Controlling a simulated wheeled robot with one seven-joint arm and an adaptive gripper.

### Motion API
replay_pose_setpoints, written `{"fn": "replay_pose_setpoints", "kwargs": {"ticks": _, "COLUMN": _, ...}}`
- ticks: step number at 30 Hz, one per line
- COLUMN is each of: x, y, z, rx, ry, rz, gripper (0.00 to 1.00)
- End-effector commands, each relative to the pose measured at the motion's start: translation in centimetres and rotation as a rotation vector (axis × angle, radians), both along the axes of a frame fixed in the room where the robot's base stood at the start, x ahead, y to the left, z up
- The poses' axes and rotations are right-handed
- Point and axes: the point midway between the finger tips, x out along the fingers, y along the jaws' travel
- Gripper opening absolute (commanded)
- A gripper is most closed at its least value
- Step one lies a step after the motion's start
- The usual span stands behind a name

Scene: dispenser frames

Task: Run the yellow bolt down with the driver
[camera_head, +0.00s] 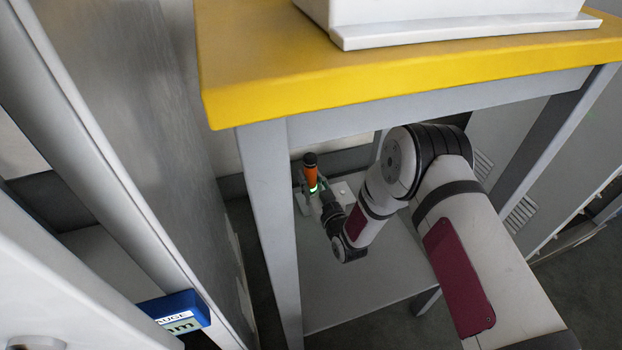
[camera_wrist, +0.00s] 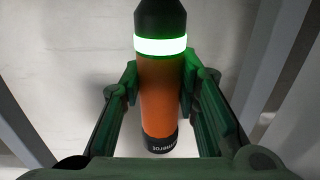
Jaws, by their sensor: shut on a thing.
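The driver (camera_head: 312,175) is an orange cylinder with a black top and a glowing green ring. It stands about upright in my gripper (camera_head: 313,187), low beneath the yellow-topped table. In the wrist view the driver (camera_wrist: 161,95) lies between the two green fingers of my gripper (camera_wrist: 160,88), which are shut on its orange body. The green ring and a black end reach toward the top edge of that view. The yellow bolt does not show in either view, and the driver's working tip cannot be made out.
The yellow tabletop (camera_head: 400,78) on grey legs (camera_head: 268,220) overhangs my arm. A pale plate (camera_head: 346,192) lies on the lower shelf (camera_head: 345,285) near the driver. A blue gauge (camera_head: 175,311) sits at lower left. Most of the lower shelf looks bare.

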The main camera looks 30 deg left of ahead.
Motion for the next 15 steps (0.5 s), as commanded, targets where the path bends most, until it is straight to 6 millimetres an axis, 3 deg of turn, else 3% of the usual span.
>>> {"fn": "replay_pose_setpoints", "kwargs": {"ticks": 15, "x": 0.1, "y": 0.1, "z": 3.3, "rx": 0.007, "ry": -0.005, "rz": 0.000, "gripper": 0.00}}
